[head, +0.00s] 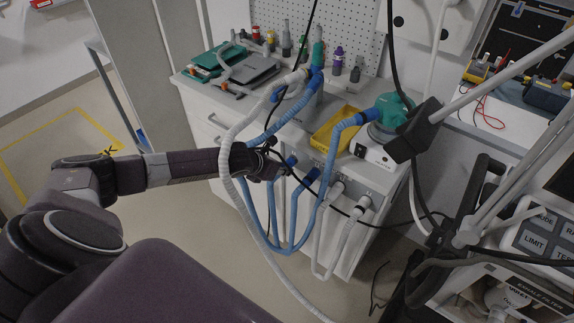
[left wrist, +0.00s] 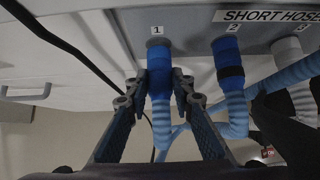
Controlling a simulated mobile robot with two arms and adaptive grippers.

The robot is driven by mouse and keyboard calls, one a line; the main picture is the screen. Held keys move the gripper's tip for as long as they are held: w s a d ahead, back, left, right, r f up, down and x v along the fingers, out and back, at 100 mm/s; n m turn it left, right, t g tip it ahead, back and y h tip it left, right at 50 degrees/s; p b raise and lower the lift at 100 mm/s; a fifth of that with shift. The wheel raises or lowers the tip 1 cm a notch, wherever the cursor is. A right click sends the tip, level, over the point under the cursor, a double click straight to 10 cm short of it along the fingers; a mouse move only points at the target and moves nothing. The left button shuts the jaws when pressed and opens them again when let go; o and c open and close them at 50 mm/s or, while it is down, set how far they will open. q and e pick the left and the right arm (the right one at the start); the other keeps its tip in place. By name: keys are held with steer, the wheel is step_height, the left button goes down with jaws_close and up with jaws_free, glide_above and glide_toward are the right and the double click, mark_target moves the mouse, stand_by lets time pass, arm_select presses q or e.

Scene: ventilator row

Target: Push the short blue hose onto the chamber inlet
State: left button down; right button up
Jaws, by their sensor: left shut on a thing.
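My left gripper (head: 272,168) reaches the cabinet front in the head view. In the left wrist view its two fingers (left wrist: 157,86) are shut on the dark blue cuff of a light blue ribbed hose (left wrist: 160,62). The cuff is upright, its top at the grey holder marked 1 (left wrist: 157,42), and the ribbed part hangs below. In the head view a teal-topped unit (head: 393,107) stands on the cabinet with a blue hose end (head: 357,120) at its left side. I cannot make out the chamber inlet itself. My right gripper is in neither view.
Holder 2 has another blue cuff (left wrist: 229,62), and a white cuff (left wrist: 301,72) is beside it, under a SHORT HOSE label (left wrist: 268,16). Blue and white hoses loop before the cabinet. A yellow tray (head: 336,130) is on top; black cables cross; a ventilator (head: 520,250) stands right.

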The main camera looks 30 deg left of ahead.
arm_select(q)
steer(key=shift+s+a+r+p, duration=0.1)
steer(key=shift+s+p, duration=0.5)
steer(key=shift+s, duration=0.55)
steer(key=shift+s+a+p, duration=0.1)
steer(key=shift+s+p, duration=0.5)
steer(key=shift+s, duration=0.55)
steer(key=shift+d, duration=0.1)
